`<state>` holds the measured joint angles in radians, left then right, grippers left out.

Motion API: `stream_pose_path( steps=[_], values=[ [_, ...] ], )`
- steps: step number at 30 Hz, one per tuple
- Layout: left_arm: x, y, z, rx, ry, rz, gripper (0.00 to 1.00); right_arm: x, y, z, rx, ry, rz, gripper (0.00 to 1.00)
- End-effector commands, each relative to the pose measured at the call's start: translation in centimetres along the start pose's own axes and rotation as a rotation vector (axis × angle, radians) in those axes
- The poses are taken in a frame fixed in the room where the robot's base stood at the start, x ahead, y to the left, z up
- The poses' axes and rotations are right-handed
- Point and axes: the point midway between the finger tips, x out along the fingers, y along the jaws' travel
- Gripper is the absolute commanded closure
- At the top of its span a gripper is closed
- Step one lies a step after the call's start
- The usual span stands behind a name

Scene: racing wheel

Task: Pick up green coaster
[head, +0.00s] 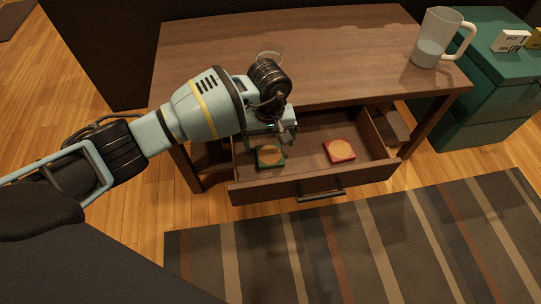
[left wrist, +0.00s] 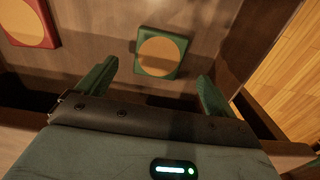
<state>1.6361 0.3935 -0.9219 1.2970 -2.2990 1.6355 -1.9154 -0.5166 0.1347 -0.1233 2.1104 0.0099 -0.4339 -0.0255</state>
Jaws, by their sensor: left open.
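The green coaster (head: 270,156) lies flat in the open drawer (head: 300,187), in its left part. It is square with a tan round centre. The left wrist view shows the green coaster (left wrist: 162,52) whole, just beyond the fingertips and roughly centred between them. My left gripper (left wrist: 157,82) is open and empty, above the drawer floor. In the head view my left gripper (head: 270,130) reaches down into the drawer, right behind the coaster. My right gripper does not show.
A red coaster (head: 339,151) lies to the right in the same drawer. The drawer walls stand close around. A frosted pitcher (head: 435,40) and a clear glass (head: 268,57) stand on the wooden desk (head: 340,38). A teal cabinet (head: 490,85) is at right.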

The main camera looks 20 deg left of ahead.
Motion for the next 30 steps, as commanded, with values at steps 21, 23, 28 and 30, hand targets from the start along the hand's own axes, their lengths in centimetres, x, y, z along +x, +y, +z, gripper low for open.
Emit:
stream_pose_path(
  steps=[21,23,28,30],
  values=[
    [5.1,0.1,0.0,-0.001,0.0,0.001,0.07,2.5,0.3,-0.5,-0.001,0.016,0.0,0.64],
    [5.1,0.1,0.0,-0.001,0.001,0.001,0.07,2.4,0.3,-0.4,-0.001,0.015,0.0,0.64],
    [5.1,0.1,0.0,0.0,0.001,0.001,0.28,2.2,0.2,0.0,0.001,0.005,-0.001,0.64],
    [5.1,0.1,0.0,0.0,0.001,0.001,0.37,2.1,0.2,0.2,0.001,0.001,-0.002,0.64]
  ],
)
